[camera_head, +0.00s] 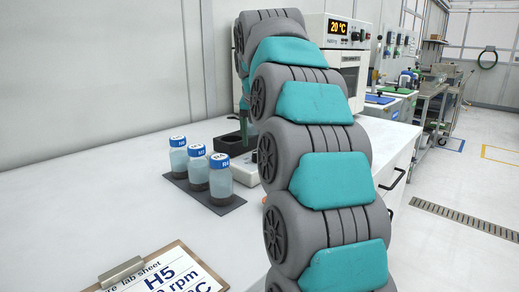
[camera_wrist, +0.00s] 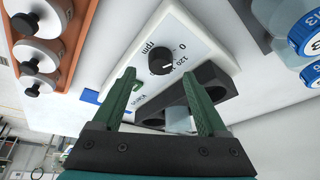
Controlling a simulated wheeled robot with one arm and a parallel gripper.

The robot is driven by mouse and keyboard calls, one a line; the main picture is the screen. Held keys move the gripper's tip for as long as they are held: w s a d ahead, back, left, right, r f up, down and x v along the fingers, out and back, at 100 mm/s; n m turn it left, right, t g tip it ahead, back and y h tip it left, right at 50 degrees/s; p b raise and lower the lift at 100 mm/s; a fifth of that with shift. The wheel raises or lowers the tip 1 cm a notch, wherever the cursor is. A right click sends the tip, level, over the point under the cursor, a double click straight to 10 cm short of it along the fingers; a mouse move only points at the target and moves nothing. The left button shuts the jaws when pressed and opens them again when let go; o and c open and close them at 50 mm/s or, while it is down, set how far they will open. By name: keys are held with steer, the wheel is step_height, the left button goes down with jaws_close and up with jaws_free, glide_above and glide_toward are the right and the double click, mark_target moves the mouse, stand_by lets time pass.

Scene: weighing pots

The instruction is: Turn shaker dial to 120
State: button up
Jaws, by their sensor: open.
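The shaker (camera_wrist: 190,32) shows in the wrist view as a white panel with a round black dial (camera_wrist: 162,61). The marks "0", "120" and "rpm" are printed around the dial. The direction of its pointer is too small to tell. My gripper (camera_wrist: 158,77) is open, with its two green fingers apart on either side of the dial in the picture; contact is not visible. In the head view the shaker (camera_head: 246,170) is mostly hidden behind my arm.
Three blue-capped bottles (camera_head: 197,168) stand on a dark mat (camera_head: 229,206) left of my arm. A clipboard (camera_head: 115,275) lies at the front. An oven (camera_head: 340,45) reading 20 °C stands behind. The left of the bench (camera_head: 70,200) is clear.

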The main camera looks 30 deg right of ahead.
steer(key=shift+x, duration=1.9)
jaws_close()
